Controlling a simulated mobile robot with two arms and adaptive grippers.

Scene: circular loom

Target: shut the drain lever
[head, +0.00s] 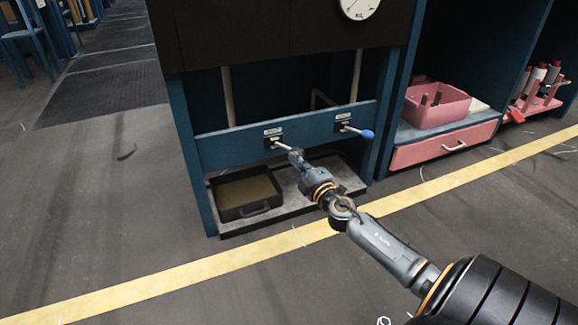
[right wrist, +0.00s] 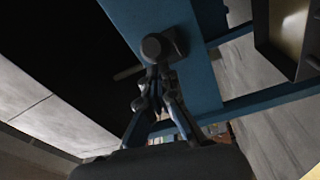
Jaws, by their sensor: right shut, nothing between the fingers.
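Two levers are mounted on a blue crossbar (head: 225,143) in the head view. The left lever (head: 281,146) has a pale rod that points right and slightly down; its end is hidden at my gripper. The right lever (head: 356,131) points right and ends in a blue knob. Their labels are too small to read. My right gripper (head: 294,156) is shut and empty at the end of the left lever. In the right wrist view its fingertips (right wrist: 153,80) are just below a round dark lever part (right wrist: 156,47) on the blue bar; I cannot tell whether they touch.
A dark tray (head: 247,211) with a handle sits on a low grey shelf below the crossbar. A pink bin (head: 435,105) and pink drawer (head: 440,149) are in the bay to the right. A yellow floor line (head: 150,287) crosses in front.

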